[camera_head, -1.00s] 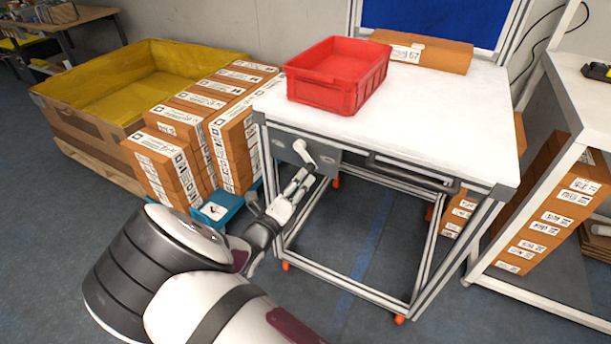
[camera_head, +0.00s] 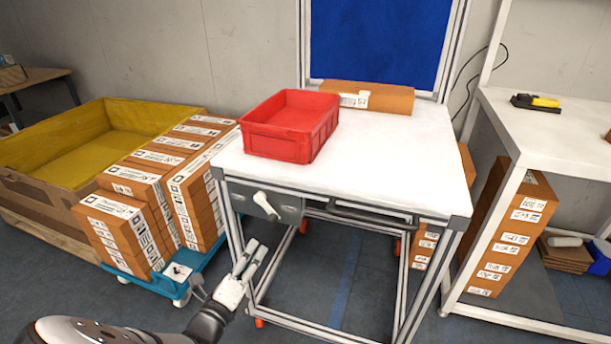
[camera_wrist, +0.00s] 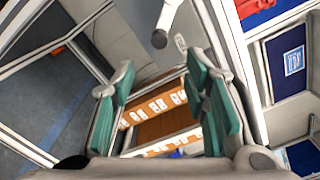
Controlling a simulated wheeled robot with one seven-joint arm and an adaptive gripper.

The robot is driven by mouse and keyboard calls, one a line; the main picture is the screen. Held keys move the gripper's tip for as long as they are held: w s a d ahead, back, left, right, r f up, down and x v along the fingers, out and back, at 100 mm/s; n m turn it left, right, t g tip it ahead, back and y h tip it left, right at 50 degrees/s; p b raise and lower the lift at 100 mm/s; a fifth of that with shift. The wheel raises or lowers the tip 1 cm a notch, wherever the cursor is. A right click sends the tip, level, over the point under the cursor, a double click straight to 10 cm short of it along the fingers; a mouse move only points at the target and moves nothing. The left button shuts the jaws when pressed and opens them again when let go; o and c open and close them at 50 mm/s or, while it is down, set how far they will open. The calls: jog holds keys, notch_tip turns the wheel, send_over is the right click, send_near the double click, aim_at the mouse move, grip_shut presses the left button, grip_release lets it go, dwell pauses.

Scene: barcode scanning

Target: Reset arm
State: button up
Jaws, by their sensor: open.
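My gripper (camera_head: 250,262) is low in front of the table's front left corner, below the tabletop, with nothing between its fingers. In the wrist view my gripper (camera_wrist: 165,95) shows two green-padded fingers spread apart. Beyond them are part of the table frame and some labelled brown boxes (camera_wrist: 158,118). My arm comes in from the lower left of the head view.
The white table (camera_head: 400,160) holds a red bin (camera_head: 290,125) and a brown box (camera_head: 385,98). A white handle (camera_head: 266,204) sits on its front. Left are stacked boxes on a blue cart (camera_head: 195,268) and a yellow-lined crate (camera_head: 85,140). Right is a shelf (camera_head: 550,125) with a scanner (camera_head: 537,102).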

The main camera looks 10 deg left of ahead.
jog(key=w+d+r+m+g+h+p, duration=0.1)
jog(key=w+d+r+m+g+h, duration=0.15)
jog(key=d+r+m, duration=0.35)
jog(key=w+d+r+m+g+h, duration=0.2)
jog(key=d+r+m+h, duration=0.2)
jog(key=d, duration=0.3)
jog(key=s+d+r+m+g+h+p, duration=0.1)
jog(key=s+d+r+m+g, duration=0.1)
jog(key=d+r+m+g, duration=0.45)
jog(key=s+d+r+m+g+h+p, duration=0.1)
jog(key=d+r+m, duration=0.3)
jog(key=d+m, duration=0.55)
jog(key=s+d+r+m+g+y+p, duration=0.1)
jog(key=s+d+r+m+g, duration=0.15)
jog(key=d, duration=0.25)
jog(key=s+d+r+m+g+y, duration=0.1)
jog(key=s+d+r, duration=0.15)
jog(key=d, duration=0.25)
jog(key=s+d+r+m+t+y+p, duration=0.1)
jog(key=s+d+r+m+y+p, duration=0.1)
jog(key=s+m, duration=0.6)
jog(key=s+d+r+m+y+p, duration=0.2)
jog(key=s+d+r+m+y, duration=0.2)
jog(key=s+r+m, duration=0.4)
jog(key=s+m+y, duration=0.1)
jog(key=s, duration=0.4)
jog(key=shift+s+t+y, duration=0.25)
jog(key=shift+t+y, duration=0.1)
